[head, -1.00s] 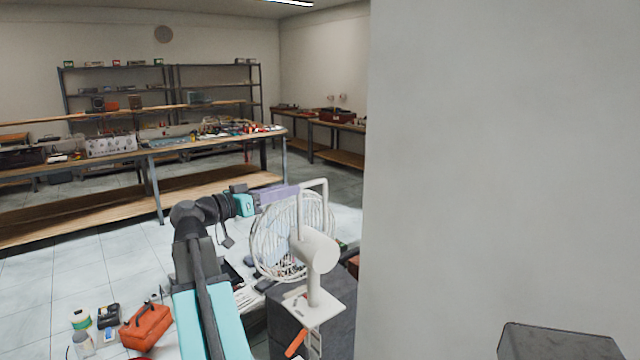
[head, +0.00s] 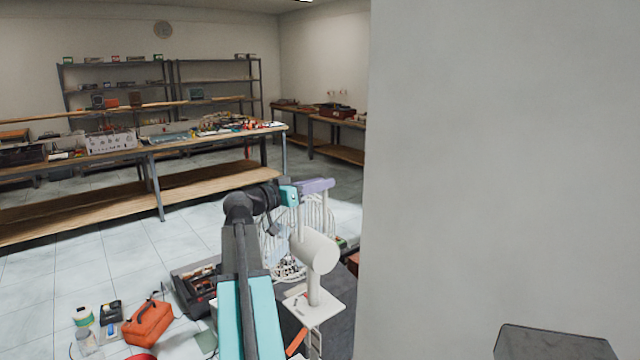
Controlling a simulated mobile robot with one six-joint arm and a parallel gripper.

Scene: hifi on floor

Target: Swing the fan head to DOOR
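A white fan (head: 318,250) stands on a dark grey box or stand (head: 340,318) at lower centre. Its round wire cage faces away and a little left; its motor housing and post face me. No DOOR mark is readable in view.
A large plain grey-white wall or pillar (head: 490,150) fills the right side, close to the fan. An orange toolbox (head: 148,323), bottles and a dark open case (head: 194,288) lie lower left. A long workbench (head: 150,148) stands behind, with open floor before it.

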